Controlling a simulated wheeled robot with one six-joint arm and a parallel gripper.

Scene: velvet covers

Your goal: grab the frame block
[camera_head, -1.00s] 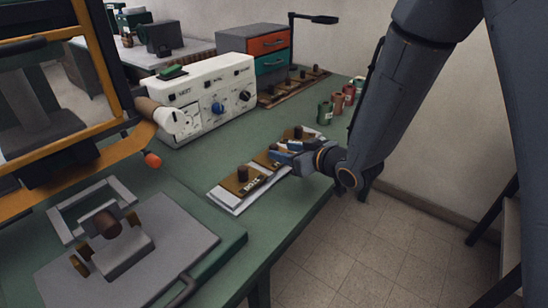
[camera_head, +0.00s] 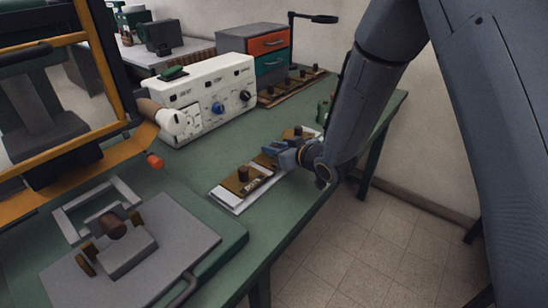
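Several brass-coloured blocks with dark round knobs lie in a row on a white board (camera_head: 226,201) near the bench's right edge. The nearest block (camera_head: 238,187) is in clear view, with pale lettering on its near side too small to read. A middle block (camera_head: 264,161) is partly hidden by my gripper, and a far block (camera_head: 301,133) shows behind it. I cannot tell which one is the frame block. My gripper (camera_head: 281,154) is low over the middle of the row, fingers pointing left. Whether it touches a block, and its finger gap, cannot be made out.
A white control box (camera_head: 205,98) with knobs stands behind the row. A press with an orange frame (camera_head: 108,158) and a grey plate (camera_head: 175,235) fill the left. A rack of knobbed pieces (camera_head: 290,88) lies at the back. The green bench (camera_head: 205,165) is bare between.

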